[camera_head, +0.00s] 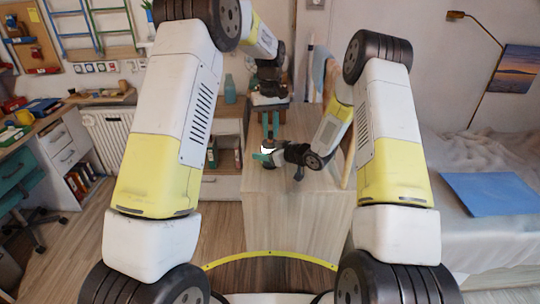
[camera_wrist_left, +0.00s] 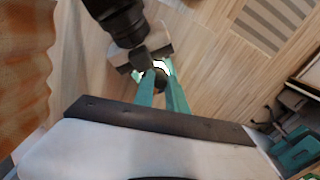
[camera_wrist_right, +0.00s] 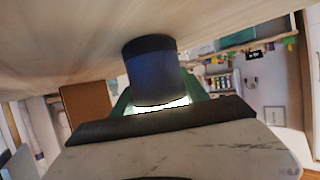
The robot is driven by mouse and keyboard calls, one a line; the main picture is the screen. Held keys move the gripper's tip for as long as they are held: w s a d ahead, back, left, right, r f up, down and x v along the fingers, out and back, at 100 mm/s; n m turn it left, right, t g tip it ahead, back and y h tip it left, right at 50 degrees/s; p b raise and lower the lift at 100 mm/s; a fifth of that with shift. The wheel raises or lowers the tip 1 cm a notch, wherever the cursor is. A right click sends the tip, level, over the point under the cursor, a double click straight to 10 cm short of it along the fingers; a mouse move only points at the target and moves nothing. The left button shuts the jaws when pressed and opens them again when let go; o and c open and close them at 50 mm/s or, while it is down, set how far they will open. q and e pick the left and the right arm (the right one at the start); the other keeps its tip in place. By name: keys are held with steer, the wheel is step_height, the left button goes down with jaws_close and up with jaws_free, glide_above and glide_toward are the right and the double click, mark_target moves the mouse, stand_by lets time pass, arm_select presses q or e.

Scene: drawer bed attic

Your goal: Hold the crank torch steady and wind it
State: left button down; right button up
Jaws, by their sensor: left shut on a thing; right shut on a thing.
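The crank torch (camera_wrist_right: 154,72) is a dark blue cylinder with a dark band at its far end and a bright white glow at its near end. My right gripper (camera_wrist_right: 155,104) is shut on it, teal fingers on both sides. In the head view the white glow (camera_head: 268,149) shows by my right gripper (camera_head: 263,157), just above the wooden top. My left gripper (camera_head: 270,132) reaches down from above with its teal fingers closed on a small dark part, likely the crank; the left wrist view (camera_wrist_left: 161,84) shows this too. The crank's shape is mostly hidden.
The pale wooden cabinet top (camera_head: 290,205) is bare in front of the grippers. A teal bottle (camera_head: 230,90) stands behind to the left.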

arm_select(q)
steer(key=shift+f, duration=0.1)
steer(key=c, duration=1.3)
jaws_free()
step_height(320, 180, up, 12)
steer(key=shift+r, duration=0.1)
